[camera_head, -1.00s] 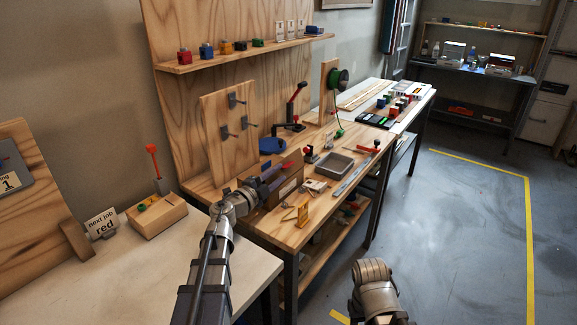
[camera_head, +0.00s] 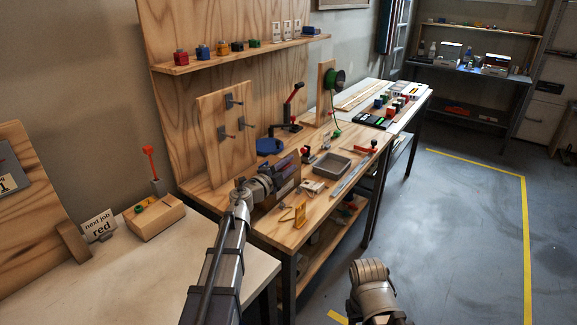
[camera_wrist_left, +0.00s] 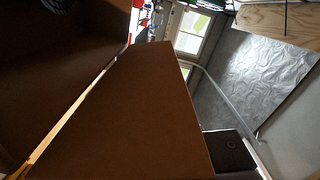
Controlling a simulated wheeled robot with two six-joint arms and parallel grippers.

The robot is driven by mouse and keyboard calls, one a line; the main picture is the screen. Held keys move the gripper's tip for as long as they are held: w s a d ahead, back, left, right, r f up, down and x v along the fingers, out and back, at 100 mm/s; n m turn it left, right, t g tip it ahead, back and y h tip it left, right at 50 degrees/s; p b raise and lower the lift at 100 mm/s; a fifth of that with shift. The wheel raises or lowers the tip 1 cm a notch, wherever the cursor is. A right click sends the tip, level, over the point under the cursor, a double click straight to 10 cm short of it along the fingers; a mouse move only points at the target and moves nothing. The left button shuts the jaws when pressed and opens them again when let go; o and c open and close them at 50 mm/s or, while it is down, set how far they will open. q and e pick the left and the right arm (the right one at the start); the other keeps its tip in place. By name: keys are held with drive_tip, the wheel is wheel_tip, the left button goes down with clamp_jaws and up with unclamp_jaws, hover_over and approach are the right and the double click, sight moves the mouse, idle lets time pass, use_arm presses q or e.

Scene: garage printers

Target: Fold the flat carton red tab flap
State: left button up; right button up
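A brown carton (camera_head: 287,192) stands on the wooden workbench, partly hidden behind my left wrist. My left gripper (camera_head: 287,165) is over the carton's upper edge; its fingers are too small and dark to tell open from shut. In the left wrist view, a large plain brown carton panel (camera_wrist_left: 125,120) fills the middle, very close to the camera. A darker brown panel (camera_wrist_left: 45,85) lies to its left, with a thin pale edge between them. I cannot make out the red tab. My right arm shows at the bottom of the head view, but its gripper does not.
A grey tray (camera_head: 331,164), a yellow bracket (camera_head: 300,214) and a red-handled clamp (camera_head: 364,149) are on the bench right of the carton. A pegboard (camera_head: 226,140) with hooks stands behind. A wooden block (camera_head: 154,217) and "next job red" sign (camera_head: 99,225) stand on the left table.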

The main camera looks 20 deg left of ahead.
use_arm(q)
clamp_jaws()
drive_tip(key=shift+d, duration=0.1)
idle(0.4)
drive_tip(key=shift+s+d+f+m+b, duration=0.25)
drive_tip(key=shift+d+f+m+b, duration=0.4)
drive_tip(key=shift+m, duration=1.45)
drive_tip(key=shift+s+d+f+m+b, duration=0.25)
drive_tip(key=shift+d+f+m+b, duration=0.4)
drive_tip(key=shift+m, duration=1.45)
drive_tip(key=shift+s+d+f+m+b, duration=0.25)
drive_tip(key=shift+d+f+m+b, duration=0.4)
drive_tip(key=shift+m, duration=1.45)
drive_tip(key=shift+o, duration=0.9)
unclamp_jaws()
